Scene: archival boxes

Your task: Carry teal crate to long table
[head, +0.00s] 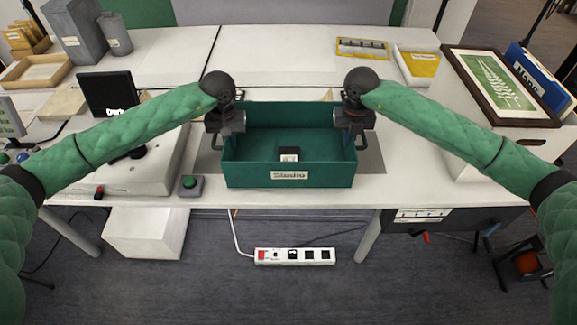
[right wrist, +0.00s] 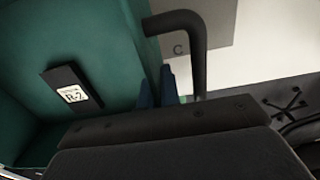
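The teal crate (head: 255,178), open-topped with a front label, sits level on a grey mat on the white table (head: 410,190). A small black block with a white label (head: 288,154) lies inside; it also shows in the right wrist view (right wrist: 72,90). My left gripper (head: 226,133) is at the crate's left wall; its fingers are mostly hidden. My right gripper (head: 353,136) is at the right wall. In the right wrist view its blue fingers (right wrist: 158,92) are close together, astride the wall. Which surface is the long table is unclear; another white tabletop (head: 290,45) lies behind.
A white machine (head: 135,170) and a green button box (head: 190,187) stand left of the crate. A framed picture (head: 500,85) lies on a box at right. A power strip (head: 294,256) lies on the floor. The back tabletop's middle is bare.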

